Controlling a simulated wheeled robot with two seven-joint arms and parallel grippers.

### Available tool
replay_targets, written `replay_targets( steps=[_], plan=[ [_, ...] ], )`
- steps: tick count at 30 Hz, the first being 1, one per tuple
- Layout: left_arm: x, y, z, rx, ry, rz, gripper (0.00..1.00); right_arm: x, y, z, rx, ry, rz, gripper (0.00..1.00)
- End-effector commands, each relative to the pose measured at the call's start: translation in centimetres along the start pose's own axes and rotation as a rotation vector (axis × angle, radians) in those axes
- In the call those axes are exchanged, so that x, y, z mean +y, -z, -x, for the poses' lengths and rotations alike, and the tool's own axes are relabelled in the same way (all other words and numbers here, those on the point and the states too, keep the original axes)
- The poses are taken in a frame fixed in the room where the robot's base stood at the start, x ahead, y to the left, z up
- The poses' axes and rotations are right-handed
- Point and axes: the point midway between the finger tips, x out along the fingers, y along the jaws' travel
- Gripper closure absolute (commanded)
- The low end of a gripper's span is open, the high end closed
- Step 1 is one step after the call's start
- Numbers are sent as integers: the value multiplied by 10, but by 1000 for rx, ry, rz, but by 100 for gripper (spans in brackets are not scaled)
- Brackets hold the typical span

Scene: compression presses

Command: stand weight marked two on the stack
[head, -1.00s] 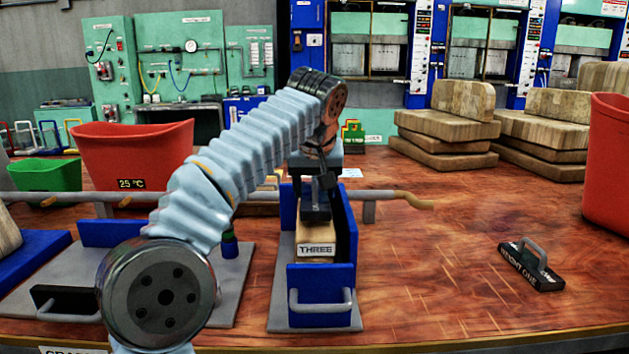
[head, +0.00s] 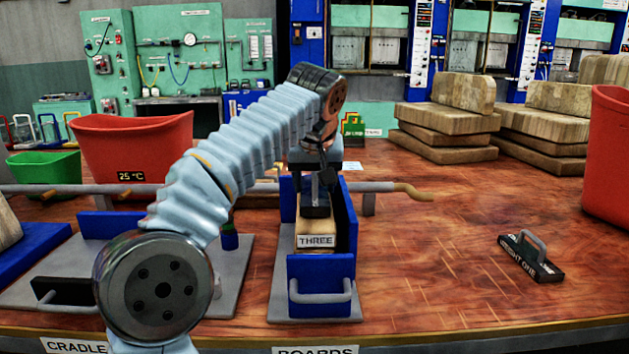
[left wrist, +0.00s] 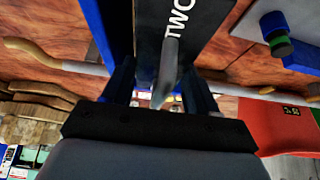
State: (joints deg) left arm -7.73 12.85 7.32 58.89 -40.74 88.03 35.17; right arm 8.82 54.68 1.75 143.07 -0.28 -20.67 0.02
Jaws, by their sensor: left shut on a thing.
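My left gripper (head: 325,177) is shut on the grey handle of a black weight (head: 315,205). In the left wrist view, the weight (left wrist: 193,28) is marked TWO and its handle (left wrist: 168,68) lies between the fingers. My right gripper is not in view.
A black weight marked ONE (head: 531,256) lies on the right of the wooden table, with clear tabletop around it. A grey rail (head: 385,187) runs behind the holder. A red bin (head: 130,145) stands back left, another red bin (head: 608,155) at the right edge. Stacked wooden blocks (head: 445,120) stand behind.

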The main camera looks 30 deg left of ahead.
Motion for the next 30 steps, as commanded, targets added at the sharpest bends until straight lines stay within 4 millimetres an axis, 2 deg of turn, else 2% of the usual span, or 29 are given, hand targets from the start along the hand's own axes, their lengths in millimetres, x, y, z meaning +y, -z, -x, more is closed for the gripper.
replay_targets(
  steps=[15, 16, 21, 30],
  plan=[
    [0, -2, -4, 5, -3, 2, 100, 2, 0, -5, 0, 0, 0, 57],
    [0, -2, -3, 5, -3, 2, 39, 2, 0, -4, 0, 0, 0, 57],
    [0, -2, -4, 3, -2, 1, 13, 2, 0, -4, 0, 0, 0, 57],
    [0, -4, -6, -3, 1, -1, 12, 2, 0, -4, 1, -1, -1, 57]
  ],
)
